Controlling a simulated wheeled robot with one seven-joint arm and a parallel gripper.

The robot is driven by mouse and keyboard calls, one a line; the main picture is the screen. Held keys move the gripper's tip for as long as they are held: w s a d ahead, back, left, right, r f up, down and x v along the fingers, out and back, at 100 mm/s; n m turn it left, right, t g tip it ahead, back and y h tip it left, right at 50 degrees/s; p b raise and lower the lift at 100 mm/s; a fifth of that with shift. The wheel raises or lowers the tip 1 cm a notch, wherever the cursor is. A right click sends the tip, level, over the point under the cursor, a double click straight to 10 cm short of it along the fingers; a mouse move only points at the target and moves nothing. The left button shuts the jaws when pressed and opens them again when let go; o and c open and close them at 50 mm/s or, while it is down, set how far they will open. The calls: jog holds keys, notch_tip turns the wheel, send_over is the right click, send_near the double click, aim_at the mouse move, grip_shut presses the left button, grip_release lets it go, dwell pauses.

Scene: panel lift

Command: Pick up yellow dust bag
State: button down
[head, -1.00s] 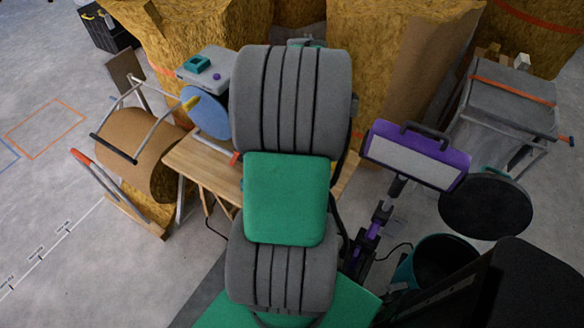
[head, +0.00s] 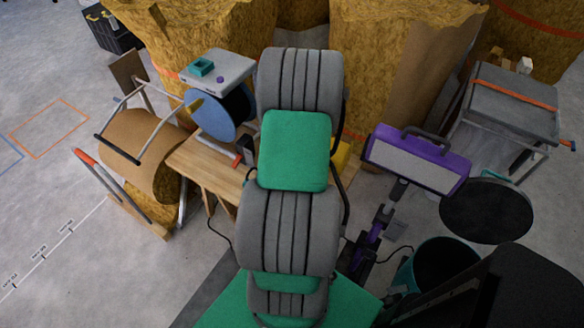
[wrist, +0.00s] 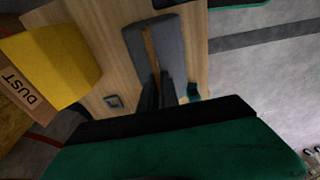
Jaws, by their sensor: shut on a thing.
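The yellow dust bag (wrist: 55,60) is at the left of the wrist view, with a brown collar lettered DUST. In the head view a small yellow part (head: 341,155) shows at the bench's right end, partly behind my arm. My gripper (wrist: 160,92) shows as two dark fingers close together in the wrist view, to the right of the bag and apart from it. A thin brown strip (wrist: 151,50) runs between the fingers, in front of a grey block (wrist: 172,45). In the head view my arm hides the gripper.
The wooden bench (head: 192,165) holds a grey machine with a blue disc (head: 212,112) and a small black item (head: 246,150). A purple-framed vacuum head (head: 418,158), a black round disc (head: 486,208) and a teal bin (head: 445,265) stand right. Large straw-coloured bales are behind.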

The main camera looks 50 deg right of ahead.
jog(key=shift+d+f, duration=0.1)
jog(key=c, duration=1.6)
grip_release()
